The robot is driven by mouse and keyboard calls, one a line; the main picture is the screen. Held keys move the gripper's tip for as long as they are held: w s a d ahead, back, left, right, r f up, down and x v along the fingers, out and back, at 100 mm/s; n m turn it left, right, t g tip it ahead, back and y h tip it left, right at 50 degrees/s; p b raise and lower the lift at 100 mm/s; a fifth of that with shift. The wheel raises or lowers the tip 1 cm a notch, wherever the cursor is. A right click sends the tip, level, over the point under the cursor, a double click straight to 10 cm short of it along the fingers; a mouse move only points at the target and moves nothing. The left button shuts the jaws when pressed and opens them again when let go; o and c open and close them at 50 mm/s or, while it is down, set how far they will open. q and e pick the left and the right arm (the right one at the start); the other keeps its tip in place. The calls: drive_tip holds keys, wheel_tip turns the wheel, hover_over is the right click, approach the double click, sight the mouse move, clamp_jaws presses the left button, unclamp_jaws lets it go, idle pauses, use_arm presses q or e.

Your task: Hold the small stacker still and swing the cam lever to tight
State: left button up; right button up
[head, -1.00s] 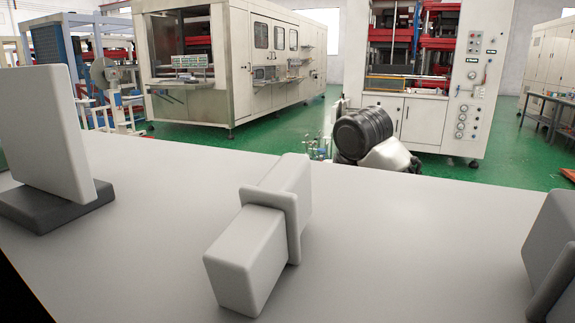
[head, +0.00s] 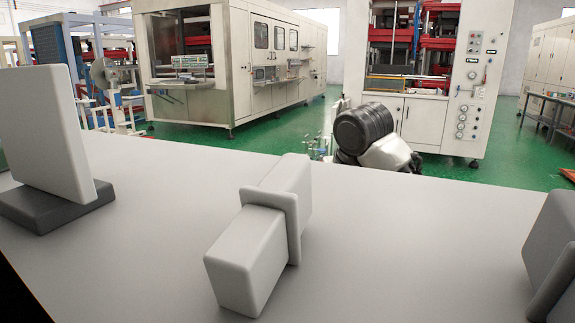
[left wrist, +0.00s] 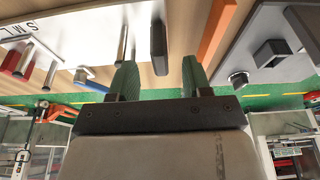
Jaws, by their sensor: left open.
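My left gripper (left wrist: 158,80) shows in the left wrist view with two green fingers spread apart and nothing between their tips. A dark upright block (left wrist: 158,38) stands beyond the gap between the fingers, apart from them. I cannot make out for certain which part is the small stacker or the cam lever. My right gripper is in neither view. The head view shows no gripper, only a black and white jointed part, probably of my arm, beyond the pale surface.
In the left wrist view, an orange bar (left wrist: 216,30), metal cylinders (left wrist: 122,42), a blue piece (left wrist: 90,80) and a dark square block (left wrist: 272,53) surround the fingers. In the head view, a pale surface (head: 150,230) carries a flanged grey block (head: 245,260) and a plate on a dark base (head: 60,205).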

use_arm(q)
drive_tip(key=w+p+v, duration=0.1)
drive_tip(key=p+v, duration=0.5)
drive_tip(key=v, duration=0.9)
drive_tip(key=shift+d+r, duration=0.2)
drive_tip(key=shift+r, duration=0.4)
drive_tip(key=shift+f, duration=0.1)
